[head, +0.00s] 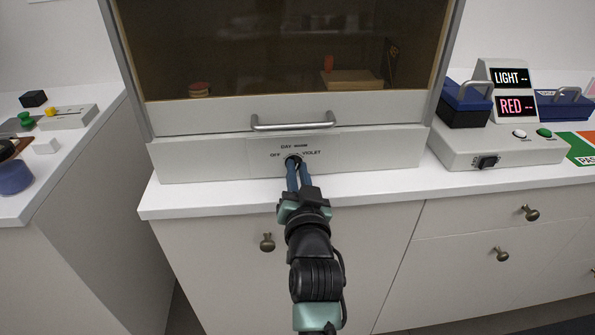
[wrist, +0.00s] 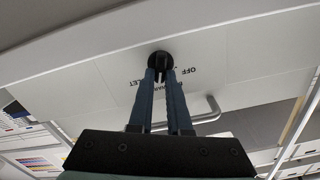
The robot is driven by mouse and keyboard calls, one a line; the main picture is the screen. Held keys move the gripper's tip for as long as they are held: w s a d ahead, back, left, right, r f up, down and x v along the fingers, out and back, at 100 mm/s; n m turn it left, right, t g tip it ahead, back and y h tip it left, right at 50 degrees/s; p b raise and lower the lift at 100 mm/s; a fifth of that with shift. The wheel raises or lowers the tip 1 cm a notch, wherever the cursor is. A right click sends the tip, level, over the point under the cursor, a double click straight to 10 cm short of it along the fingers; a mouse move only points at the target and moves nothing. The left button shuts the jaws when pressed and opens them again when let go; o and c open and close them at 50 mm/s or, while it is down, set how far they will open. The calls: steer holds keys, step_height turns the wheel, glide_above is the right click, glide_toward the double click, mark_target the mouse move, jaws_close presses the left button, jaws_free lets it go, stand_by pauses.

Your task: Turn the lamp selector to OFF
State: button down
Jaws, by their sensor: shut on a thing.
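The lamp selector is a small round black knob (head: 293,161) on the white front panel below the cabinet's window. The labels around it read OFF on its left, DAY above and VIOLET on its right. My gripper (head: 293,168) reaches the panel from the front, its two blue fingers shut on the knob. In the wrist view the knob (wrist: 160,60) sits between the fingertips of my gripper (wrist: 160,74), and the labels appear upside down. The knob's pointer is hidden by the fingers, so I cannot tell its setting.
A metal handle (head: 292,122) runs across the sash just above the panel. A white box with a display reading LIGHT and RED (head: 510,105) stands at the right. Drawer knobs (head: 530,213) stick out below the counter edge. The counter (head: 380,188) beside my gripper is clear.

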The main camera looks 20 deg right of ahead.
steer(key=shift+n, duration=0.3)
steer(key=n, duration=0.3)
steer(key=shift+a+n+b, duration=0.15)
steer(key=shift+n+b, duration=0.25)
steer(key=n, duration=0.3)
steer(key=shift+a+f+n, duration=0.1)
steer(key=shift+a+n, duration=0.05)
steer(key=shift+n, duration=0.15)
steer(key=n, duration=0.4)
steer(key=shift+w+a+b, duration=0.1)
steer(key=shift+b, duration=0.25)
steer(key=shift+a+f+n, duration=0.1)
steer(key=shift+f+n, duration=0.1)
steer(key=shift+n, duration=1.8)
steer(key=c, duration=0.9)
jaws_free()
steer(key=shift+r, duration=0.1)
steer(key=shift+o, duration=0.2)
